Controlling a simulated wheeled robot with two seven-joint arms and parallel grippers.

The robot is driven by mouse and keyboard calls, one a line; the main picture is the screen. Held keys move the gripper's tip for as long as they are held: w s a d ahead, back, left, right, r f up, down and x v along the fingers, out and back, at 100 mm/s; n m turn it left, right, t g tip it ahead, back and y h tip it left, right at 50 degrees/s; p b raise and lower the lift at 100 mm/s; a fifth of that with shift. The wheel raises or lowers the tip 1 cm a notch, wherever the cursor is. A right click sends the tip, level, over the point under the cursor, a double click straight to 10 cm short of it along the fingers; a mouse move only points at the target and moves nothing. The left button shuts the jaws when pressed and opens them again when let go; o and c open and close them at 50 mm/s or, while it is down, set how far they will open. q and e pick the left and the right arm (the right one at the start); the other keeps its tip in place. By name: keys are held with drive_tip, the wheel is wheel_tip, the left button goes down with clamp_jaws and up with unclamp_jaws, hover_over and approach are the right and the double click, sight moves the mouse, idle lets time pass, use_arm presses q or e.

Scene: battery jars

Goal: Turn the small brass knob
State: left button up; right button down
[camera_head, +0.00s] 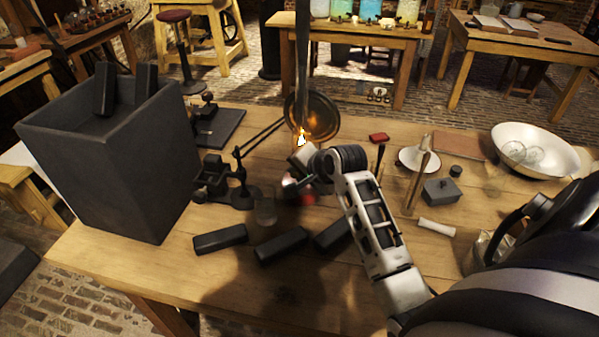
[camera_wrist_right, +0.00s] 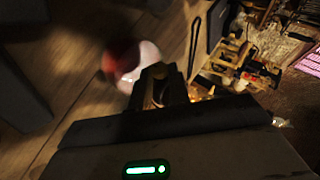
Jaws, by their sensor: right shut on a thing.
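A lamp burns with a small flame (camera_head: 301,139) in front of a round brass reflector (camera_head: 327,116) at the middle of the table, in the head view. My right gripper (camera_head: 294,186) is just below the flame, at the lamp's lower part. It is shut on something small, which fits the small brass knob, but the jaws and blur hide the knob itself. In the right wrist view my jaws (camera_wrist_right: 162,88) are dark, with a few golden glints beside them. A blurred red and white round thing (camera_wrist_right: 130,62) lies beyond them. My left gripper is out of view.
A tall dark box (camera_head: 120,160) stands at the left with dark slabs in it. Several dark bars, one of them here (camera_head: 220,238), lie along the front. A glass (camera_head: 266,212) stands close to my gripper. A white bowl (camera_head: 535,165) stands at the right.

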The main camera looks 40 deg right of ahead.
drive_tip(key=shift+w+a+r+n+g+h, duration=0.15)
drive_tip(key=shift+g+h, duration=0.1)
drive_tip(key=shift+g, duration=0.35)
drive_tip(key=shift+w+d+r+n+g+h, duration=0.15)
drive_tip(key=shift+g+h, duration=0.1)
drive_tip(key=shift+g, duration=0.35)
drive_tip(key=g, duration=0.1)
drive_tip(key=g+h, duration=0.2)
drive_tip(key=shift+w+a+r+n+g, duration=0.1)
drive_tip(key=shift+w+a+n+g, duration=0.25)
drive_tip(key=shift+w+n+g, duration=0.05)
drive_tip(key=g, duration=0.1)
drive_tip(key=g+h, duration=0.1)
drive_tip(key=w+n+g+h, duration=0.1)
drive_tip(key=shift+a+g, duration=0.25)
drive_tip(key=shift+g, duration=0.05)
drive_tip(key=shift+w+a+f+n+g+h+b, duration=0.15)
drive_tip(key=shift+g+h+b, duration=0.15)
drive_tip(key=shift+g, duration=0.3)
drive_tip(key=shift+d+f+n+g+h+b, duration=0.15)
drive_tip(key=shift+g+h, duration=0.25)
drive_tip(key=shift+g, duration=0.2)
drive_tip(key=shift+a, duration=0.15)
drive_tip(key=c, duration=1.3)
unclamp_jaws()
